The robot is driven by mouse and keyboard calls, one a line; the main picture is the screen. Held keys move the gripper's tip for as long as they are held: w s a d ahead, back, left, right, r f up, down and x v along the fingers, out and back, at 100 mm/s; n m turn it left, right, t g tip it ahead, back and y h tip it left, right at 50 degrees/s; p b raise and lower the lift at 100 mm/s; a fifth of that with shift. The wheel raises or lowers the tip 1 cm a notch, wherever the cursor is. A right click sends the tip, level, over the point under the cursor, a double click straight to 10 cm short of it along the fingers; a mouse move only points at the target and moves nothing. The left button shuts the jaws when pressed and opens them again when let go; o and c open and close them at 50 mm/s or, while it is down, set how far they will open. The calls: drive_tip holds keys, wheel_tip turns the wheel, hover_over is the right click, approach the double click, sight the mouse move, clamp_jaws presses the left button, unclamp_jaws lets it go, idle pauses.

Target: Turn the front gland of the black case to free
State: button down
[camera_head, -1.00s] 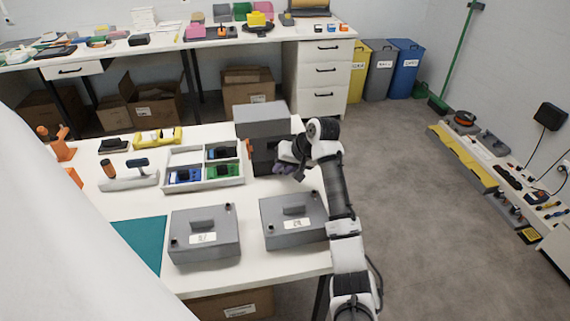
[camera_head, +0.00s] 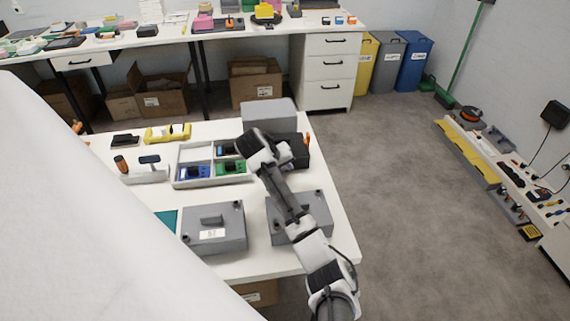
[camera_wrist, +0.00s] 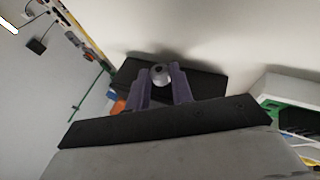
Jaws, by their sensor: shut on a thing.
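The black case (camera_head: 301,146) stands near the right end of the white table, partly hidden by my arm, with a grey box-like top (camera_head: 270,113) just behind. In the wrist view a black block (camera_wrist: 207,82) lies beyond my fingers and a black edge with a grey face fills the bottom. My gripper (camera_wrist: 161,80) has its two purple fingers closed on the sides of a small round grey knob, apparently the front gland (camera_wrist: 161,74). The gland's turned position cannot be told. In the head view my arm hides the fingertips and the gland.
Two grey lidded boxes stand at the table front, left (camera_head: 213,229) and right (camera_head: 290,222); my arm passes over the right one. A divided tray (camera_head: 190,182) with blue and green items lies left of my wrist. An orange part (camera_head: 307,139) shows beside the case.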

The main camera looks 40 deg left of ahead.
drive_tip(key=shift+s+a+f+n+t+h, duration=0.15)
drive_tip(key=shift+n+t+h, duration=0.15)
drive_tip(key=shift+t+h, duration=0.45)
drive_tip(key=shift+t, duration=0.35)
drive_tip(key=c, duration=1.5)
unclamp_jaws()
drive_tip(key=p+v, duration=0.4)
drive_tip(key=v, duration=1)
